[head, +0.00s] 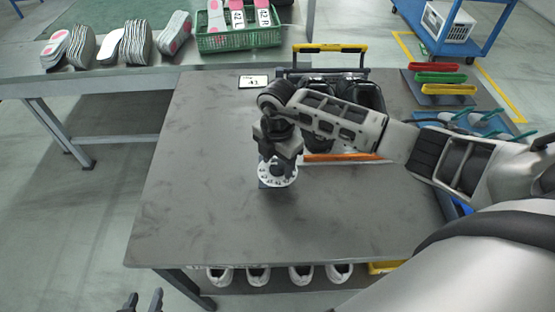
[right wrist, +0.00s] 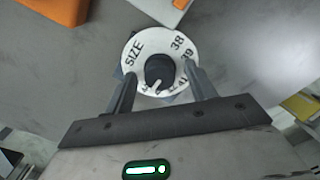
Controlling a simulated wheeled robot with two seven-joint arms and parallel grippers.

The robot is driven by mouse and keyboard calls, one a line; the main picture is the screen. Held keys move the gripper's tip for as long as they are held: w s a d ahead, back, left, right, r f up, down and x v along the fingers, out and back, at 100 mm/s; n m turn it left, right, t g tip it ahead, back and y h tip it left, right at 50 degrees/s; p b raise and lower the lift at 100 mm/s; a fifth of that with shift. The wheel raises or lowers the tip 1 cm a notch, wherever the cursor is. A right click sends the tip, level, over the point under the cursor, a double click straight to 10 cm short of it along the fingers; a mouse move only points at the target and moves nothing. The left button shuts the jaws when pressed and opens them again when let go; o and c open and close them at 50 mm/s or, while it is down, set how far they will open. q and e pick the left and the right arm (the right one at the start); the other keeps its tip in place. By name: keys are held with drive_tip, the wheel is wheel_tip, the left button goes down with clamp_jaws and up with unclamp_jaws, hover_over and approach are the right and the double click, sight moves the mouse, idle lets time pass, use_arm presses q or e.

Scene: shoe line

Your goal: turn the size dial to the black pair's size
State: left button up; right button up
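The size dial is a white disc (head: 265,180) with a black knob, on the table in front of my right gripper. In the right wrist view the disc (right wrist: 135,78) shows SIZE, 38, 39 and 41; other marks are partly hidden by the black knob (right wrist: 159,69). My right gripper (right wrist: 158,72) is open, its fingers on either side of the knob with gaps visible. The black pair (head: 365,92) stands behind my right arm, partly hidden. A small card (head: 253,82) lies left of it; its number is too small to read surely. My left gripper (head: 142,301) is open and empty at the bottom left.
The grey table (head: 200,215) is clear to the left and front. An orange bar (head: 345,157) lies behind the dial. Insoles and a green crate (head: 240,42) stand on the back bench. White shoes (head: 258,275) sit below the table's front edge.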

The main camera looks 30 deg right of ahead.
drive_tip(key=c, duration=0.8)
